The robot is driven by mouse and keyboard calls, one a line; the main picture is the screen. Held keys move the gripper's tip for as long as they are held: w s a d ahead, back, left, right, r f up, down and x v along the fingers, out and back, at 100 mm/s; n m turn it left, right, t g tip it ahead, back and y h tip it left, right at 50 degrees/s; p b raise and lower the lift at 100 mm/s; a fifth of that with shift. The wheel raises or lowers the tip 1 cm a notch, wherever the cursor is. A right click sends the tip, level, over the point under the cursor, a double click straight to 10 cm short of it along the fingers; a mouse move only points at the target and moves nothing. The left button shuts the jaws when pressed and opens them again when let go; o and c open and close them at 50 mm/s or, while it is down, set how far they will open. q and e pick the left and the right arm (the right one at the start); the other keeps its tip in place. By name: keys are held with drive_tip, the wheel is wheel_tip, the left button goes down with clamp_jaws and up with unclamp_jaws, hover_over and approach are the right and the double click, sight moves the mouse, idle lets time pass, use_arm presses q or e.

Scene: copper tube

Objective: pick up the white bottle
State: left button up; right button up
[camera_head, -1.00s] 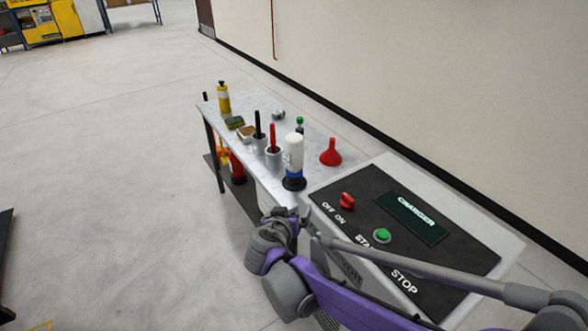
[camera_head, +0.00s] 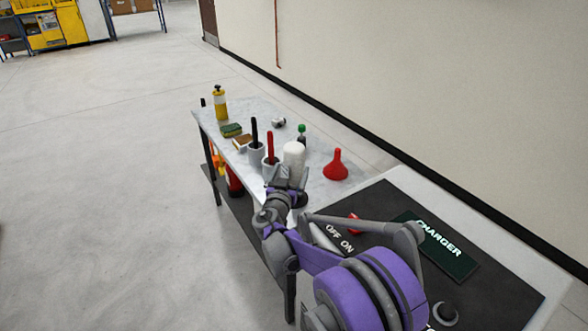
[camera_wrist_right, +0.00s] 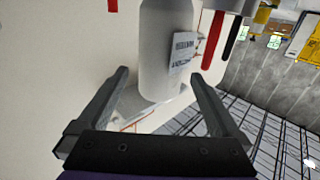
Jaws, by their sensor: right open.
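The white bottle (camera_head: 293,153) stands upright on the narrow bench, its lower part hidden behind my right gripper in the head view. My right gripper (camera_head: 289,176) is at the near side of the bottle. In the right wrist view the bottle (camera_wrist_right: 168,50), with a printed label, is straight ahead. The open fingers of the right gripper (camera_wrist_right: 160,80) lie to either side of its lower part. I cannot tell whether they touch it. My left gripper is not in view.
Close by on the bench (camera_head: 315,189) are a red funnel (camera_head: 336,164), a red-handled tool (camera_head: 270,147) and a black-handled tool (camera_head: 254,132) in cups. A yellow bottle (camera_head: 220,104) and sponge (camera_head: 231,130) stand farther off. The charger panel (camera_head: 440,248) is at right.

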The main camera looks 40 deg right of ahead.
sight(292, 166)
drive_tip(key=x, duration=0.4)
drive_tip(key=shift+w+d, duration=0.25)
drive_tip(key=shift+w, duration=0.05)
clamp_jaws()
